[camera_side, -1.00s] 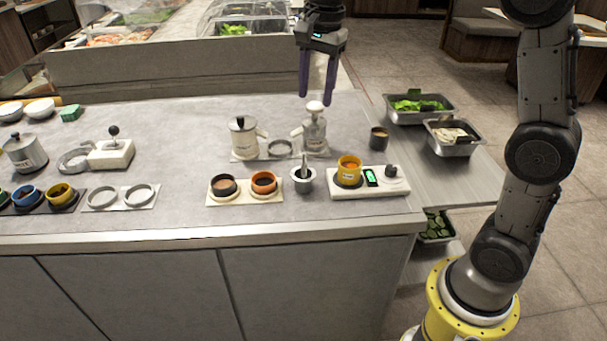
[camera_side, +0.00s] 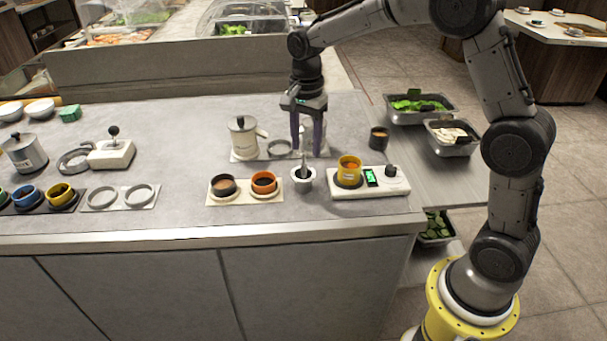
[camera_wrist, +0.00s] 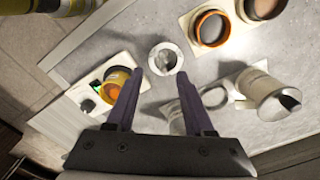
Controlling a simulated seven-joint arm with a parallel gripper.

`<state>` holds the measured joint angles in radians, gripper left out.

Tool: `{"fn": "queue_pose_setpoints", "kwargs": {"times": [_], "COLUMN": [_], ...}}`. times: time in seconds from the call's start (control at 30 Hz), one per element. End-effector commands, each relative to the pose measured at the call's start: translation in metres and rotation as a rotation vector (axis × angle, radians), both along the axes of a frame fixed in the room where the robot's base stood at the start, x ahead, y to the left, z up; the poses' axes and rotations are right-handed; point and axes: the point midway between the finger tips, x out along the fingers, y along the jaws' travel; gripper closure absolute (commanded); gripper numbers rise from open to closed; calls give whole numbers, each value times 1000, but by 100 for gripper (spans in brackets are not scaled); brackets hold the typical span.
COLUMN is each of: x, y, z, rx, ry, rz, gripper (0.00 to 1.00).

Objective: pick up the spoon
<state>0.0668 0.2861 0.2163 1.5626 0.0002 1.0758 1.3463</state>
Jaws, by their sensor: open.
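The spoon (camera_side: 304,161) stands upright in a small white pot (camera_side: 303,183) near the front of the counter, its handle sticking up. In the wrist view the pot (camera_wrist: 152,62) lies ahead of the fingertips, with the spoon (camera_wrist: 165,60) inside it. My gripper (camera_side: 307,152) points down with its purple fingers apart and empty. In the side view its fingertips are close to the top of the spoon handle; I cannot tell the exact depth between them. The wrist view also shows the gripper (camera_wrist: 158,78) open, with the pot between and beyond its fingertips.
A yellow cup (camera_side: 349,167) sits on a white device (camera_side: 378,186) to the right. An orange cup (camera_side: 264,182) and a dark cup (camera_side: 223,184) are left of the pot. A white lidded jug (camera_side: 242,139) stands behind; a pump bottle (camera_side: 306,138) is partly hidden by my gripper.

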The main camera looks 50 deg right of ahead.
Motion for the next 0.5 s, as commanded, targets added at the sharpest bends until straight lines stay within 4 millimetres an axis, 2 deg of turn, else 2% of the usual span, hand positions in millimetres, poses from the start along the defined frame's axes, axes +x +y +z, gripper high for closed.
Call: {"fn": "queue_pose_setpoints", "kwargs": {"times": [0.3,0.5], "x": [3,3], "y": [3,3], "z": [-42,-47], "rx": [0,0], "ry": [2,0], "rz": [0,0], "gripper": [47,47]}}
